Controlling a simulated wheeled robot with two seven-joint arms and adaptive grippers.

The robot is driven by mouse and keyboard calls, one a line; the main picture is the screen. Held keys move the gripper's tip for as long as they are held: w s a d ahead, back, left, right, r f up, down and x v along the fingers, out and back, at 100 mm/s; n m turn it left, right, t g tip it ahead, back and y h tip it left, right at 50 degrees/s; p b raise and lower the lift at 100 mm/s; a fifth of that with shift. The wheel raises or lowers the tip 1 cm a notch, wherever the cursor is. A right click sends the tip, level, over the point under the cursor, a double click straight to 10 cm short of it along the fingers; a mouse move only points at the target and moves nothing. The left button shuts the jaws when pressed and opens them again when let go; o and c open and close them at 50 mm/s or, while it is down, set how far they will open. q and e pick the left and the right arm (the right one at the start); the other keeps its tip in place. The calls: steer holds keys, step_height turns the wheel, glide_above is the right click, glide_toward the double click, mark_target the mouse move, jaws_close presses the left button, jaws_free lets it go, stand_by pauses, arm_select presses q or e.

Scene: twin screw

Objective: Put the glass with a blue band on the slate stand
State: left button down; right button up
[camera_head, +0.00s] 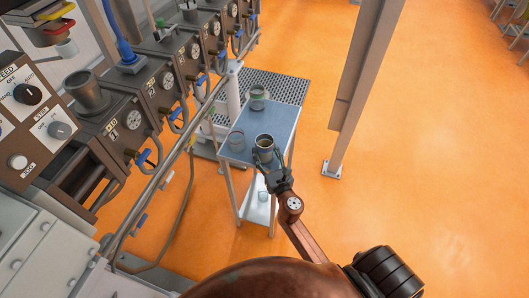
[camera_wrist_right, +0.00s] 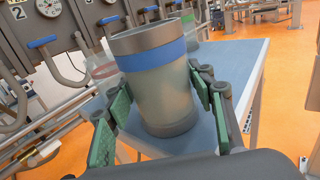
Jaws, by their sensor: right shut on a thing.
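The glass with a blue band (camera_wrist_right: 155,85) stands upright between the green-padded fingers of my right gripper (camera_wrist_right: 163,112). In the head view, the glass (camera_head: 265,144) shows its dark rim over the blue-grey top of a small stand (camera_head: 284,118), and my right gripper (camera_head: 266,160) is shut on it from the near side. I take this stand to be the slate one. Its top also shows in the right wrist view (camera_wrist_right: 245,62). Whether the glass base touches the top is not clear. My left gripper is not in view.
A green-banded glass (camera_head: 258,93) is at the far end of the stand, and a clear glass (camera_head: 237,140) is near its left edge. Another glass (camera_head: 263,196) is on the lower shelf. Machines with gauges (camera_head: 130,119) line the left. A grey post (camera_head: 355,95) rises right.

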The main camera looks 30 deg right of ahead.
steer(key=shift+f, duration=0.15)
steer(key=o, duration=1.3)
steer(key=shift+s, duration=0.2)
steer(key=shift+s+a+r+b, duration=0.1)
steer(key=shift+s+a+b, duration=0.3)
steer(key=shift+s, duration=1.5)
steer(key=shift+s+a+r+b, duration=0.1)
steer(key=shift+s+a+b, duration=0.25)
steer(key=shift+s, duration=1.55)
steer(key=shift+s+a+b, duration=0.3)
steer(key=shift+s+a, duration=0.1)
steer(key=shift+s, duration=1.5)
steer(key=shift+f, duration=0.1)
